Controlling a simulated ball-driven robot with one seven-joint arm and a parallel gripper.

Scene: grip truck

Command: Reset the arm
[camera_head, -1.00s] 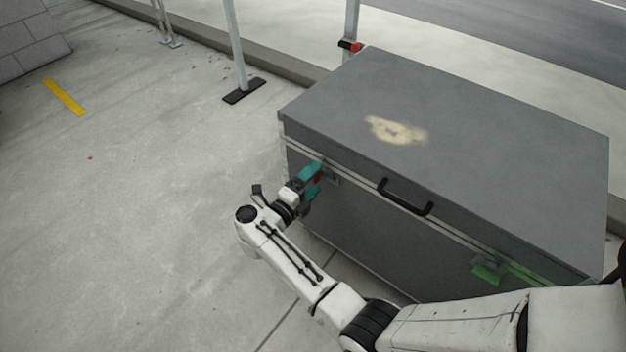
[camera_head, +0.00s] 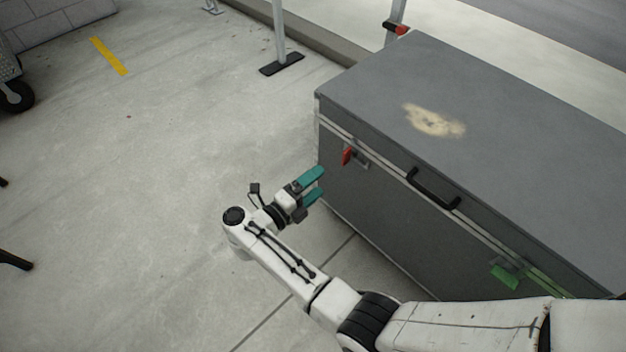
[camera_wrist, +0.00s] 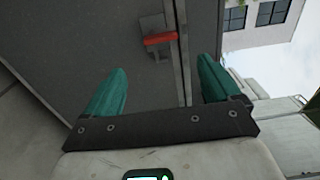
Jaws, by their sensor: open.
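My gripper (camera_head: 318,190) is open and empty, with teal fingers, just left of a large grey case (camera_head: 400,205). A red latch (camera_head: 347,156) on the front of the case is close beyond the fingertips, with a visible gap. In the wrist view my gripper (camera_wrist: 158,85) has its fingers wide apart, and the red latch (camera_wrist: 160,39) shows ahead between them, on its grey mount. A black handle (camera_head: 434,188) is in the middle of the case front. A green latch (camera_head: 505,276) sits further right on the same face.
The concrete floor (camera_head: 150,200) left of my arm is mostly clear. A post with a black foot (camera_head: 282,64) stands behind. A wheeled cart (camera_head: 14,92) shows at the left edge. Dark legs (camera_head: 14,260) stick in at lower left.

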